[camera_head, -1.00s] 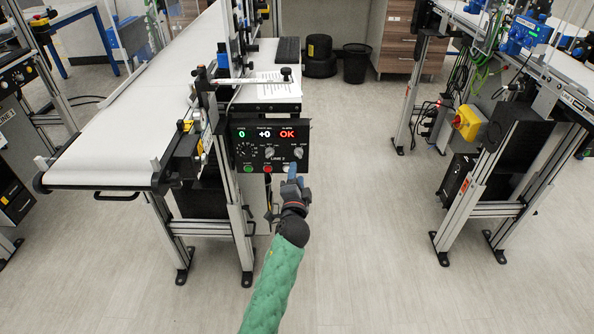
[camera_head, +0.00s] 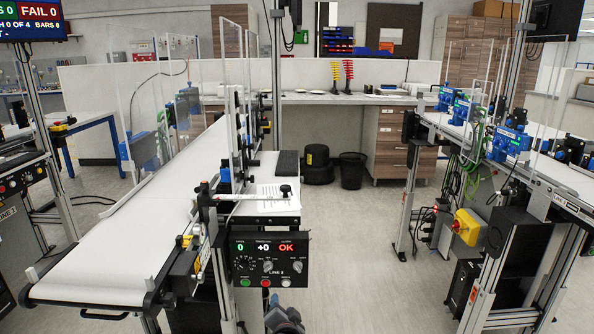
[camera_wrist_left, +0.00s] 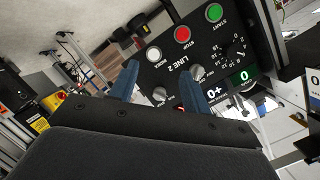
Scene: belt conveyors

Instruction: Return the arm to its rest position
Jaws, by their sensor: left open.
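My left gripper (camera_head: 284,318) shows at the bottom edge of the head view, just below the Line 2 control panel (camera_head: 270,277). In the left wrist view its two blue fingers (camera_wrist_left: 160,84) are spread apart with nothing held between them. The panel, with its green, red and white buttons and knobs, lies beyond the fingers in that view. The gripper appears apart from the panel. The panel display reads 0, +0 and OK. Most of my left arm is out of the head view. My right gripper is not in view.
The Line 2 white belt conveyor (camera_head: 130,235) stands left of the panel. Another conveyor (camera_head: 560,172) with blue devices and a yellow switch box (camera_head: 467,227) stands at right. A black bin (camera_head: 352,170) stands at the back. The floor between the conveyors is clear.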

